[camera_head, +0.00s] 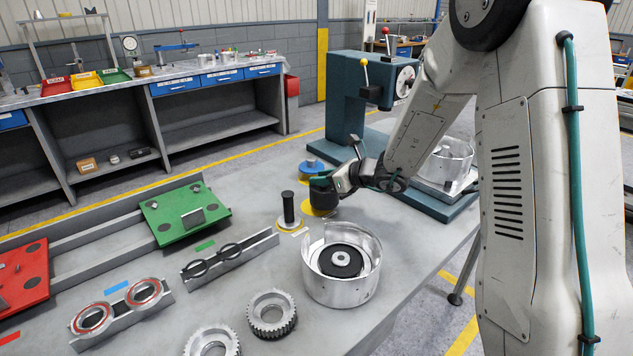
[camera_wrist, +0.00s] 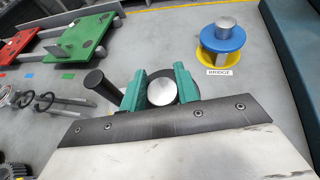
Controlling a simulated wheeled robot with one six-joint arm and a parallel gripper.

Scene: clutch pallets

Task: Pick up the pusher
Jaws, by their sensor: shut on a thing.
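My gripper (camera_wrist: 160,88) has its two green fingers on either side of a round piece with a silver top and a dark disc around it, which I take as the pusher (camera_wrist: 161,92). The fingers are shut on it. In the head view my gripper (camera_head: 321,184) points down over a yellow round spot on the table, and the dark body of the pusher (camera_head: 325,200) shows beneath it. Its lower end seems at or just above the spot; I cannot tell which. The fingers and wrist hide part of it.
A black upright post (camera_head: 288,207) stands close to the left of my gripper. A blue piece (camera_head: 312,167) labelled BRIDGE is behind it. An open metal housing (camera_head: 342,285) stands in front, with gears (camera_head: 271,314) and a slotted rack (camera_head: 230,254) to its left. A teal press (camera_head: 350,90) stands behind.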

